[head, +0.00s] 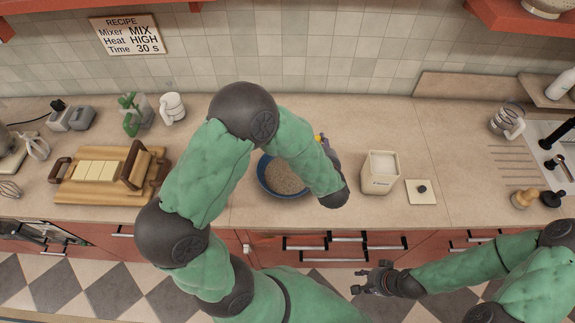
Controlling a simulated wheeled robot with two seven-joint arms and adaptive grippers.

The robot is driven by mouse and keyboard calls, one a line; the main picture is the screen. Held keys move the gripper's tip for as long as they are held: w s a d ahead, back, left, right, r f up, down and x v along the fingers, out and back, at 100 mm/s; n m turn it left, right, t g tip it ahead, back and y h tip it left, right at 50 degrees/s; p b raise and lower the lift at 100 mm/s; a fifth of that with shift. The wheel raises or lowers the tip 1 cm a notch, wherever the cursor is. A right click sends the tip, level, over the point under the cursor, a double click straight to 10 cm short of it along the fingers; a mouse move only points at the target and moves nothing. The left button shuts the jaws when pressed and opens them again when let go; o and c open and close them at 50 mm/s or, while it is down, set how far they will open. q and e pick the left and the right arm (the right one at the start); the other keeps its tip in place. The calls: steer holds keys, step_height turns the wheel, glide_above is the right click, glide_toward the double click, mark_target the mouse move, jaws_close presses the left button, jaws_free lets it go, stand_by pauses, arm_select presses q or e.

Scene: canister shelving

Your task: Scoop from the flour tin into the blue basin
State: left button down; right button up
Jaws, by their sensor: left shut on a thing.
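The blue basin (263,181) stands on the counter in the head view, partly covered by my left arm. It holds a brown, grainy content. The flour tin (380,184) is a square cream canister to its right, open at the top, with white content inside. Its small label is too small to read. My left gripper (328,147) is over the counter just behind the basin's right side, mostly hidden by my forearm. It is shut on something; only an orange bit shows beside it. My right gripper (364,281) is open and empty, low in front of the counter.
A square lid with a dark knob (421,192) lies right of the tin. A wooden tray (68,190) with pale blocks, a green item and a white mug (172,108) stand left. A glass jug (508,120) and sink are right. Counter behind the tin is clear.

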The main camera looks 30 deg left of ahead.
arm_select(q)
steer(key=shift+w+d, duration=0.15)
steer(key=shift+d, duration=0.05)
steer(key=shift+f+m, duration=0.1)
steer(key=shift+m, duration=0.2)
steer(key=w+d+r+p, duration=0.3)
steer(key=d+r+p, duration=0.1)
steer(key=r, duration=0.1)
steer(key=shift+w+d+p, duration=0.3)
steer(key=shift+d, duration=0.05)
stand_by(0.9)
